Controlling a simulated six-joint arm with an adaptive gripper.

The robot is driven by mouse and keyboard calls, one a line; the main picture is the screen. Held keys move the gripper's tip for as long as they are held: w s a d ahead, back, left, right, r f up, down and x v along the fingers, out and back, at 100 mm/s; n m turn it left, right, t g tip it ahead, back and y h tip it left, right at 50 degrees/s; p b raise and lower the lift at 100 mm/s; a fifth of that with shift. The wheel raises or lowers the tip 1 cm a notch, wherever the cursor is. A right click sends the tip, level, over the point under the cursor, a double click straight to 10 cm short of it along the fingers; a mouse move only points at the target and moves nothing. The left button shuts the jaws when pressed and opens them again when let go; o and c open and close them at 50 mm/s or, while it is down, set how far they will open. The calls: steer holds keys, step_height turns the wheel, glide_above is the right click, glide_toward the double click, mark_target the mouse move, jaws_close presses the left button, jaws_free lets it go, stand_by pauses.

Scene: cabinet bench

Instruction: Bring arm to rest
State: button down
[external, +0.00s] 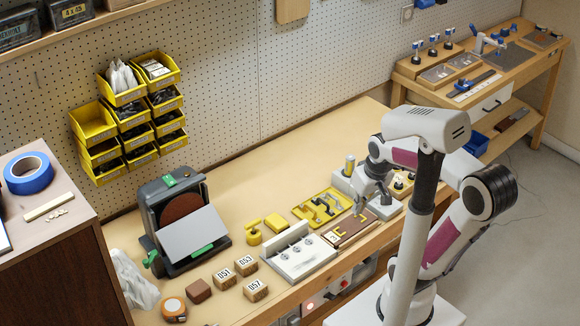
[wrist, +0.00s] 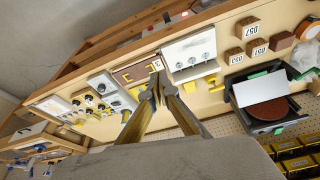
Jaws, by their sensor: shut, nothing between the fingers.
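My gripper (external: 360,212) hangs over the bench beside a brown board with yellow bracket-shaped marks (external: 350,228). In the wrist view my gripper's fingertips (wrist: 156,88) meet, with nothing between them. The brown board also shows in the wrist view (wrist: 130,76), just beyond the fingertips. Whether the fingertips touch anything on the bench I cannot tell.
A yellow tray with tools (external: 320,208) lies just left of my gripper. A white block with knobs (external: 300,256) stands nearer the front. Numbered wooden blocks (external: 246,265) and a disc sander (external: 180,222) are further left. The bench's back middle (external: 290,150) is clear.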

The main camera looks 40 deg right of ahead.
steer(key=s+a+r+n+t, duration=0.2)
steer(key=a+r, duration=0.1)
steer(key=a, duration=0.1)
steer(key=shift+s+r, duration=0.35)
steer(key=shift+r, duration=0.05)
steer(key=shift+a, duration=0.1)
stand_by(1.1)
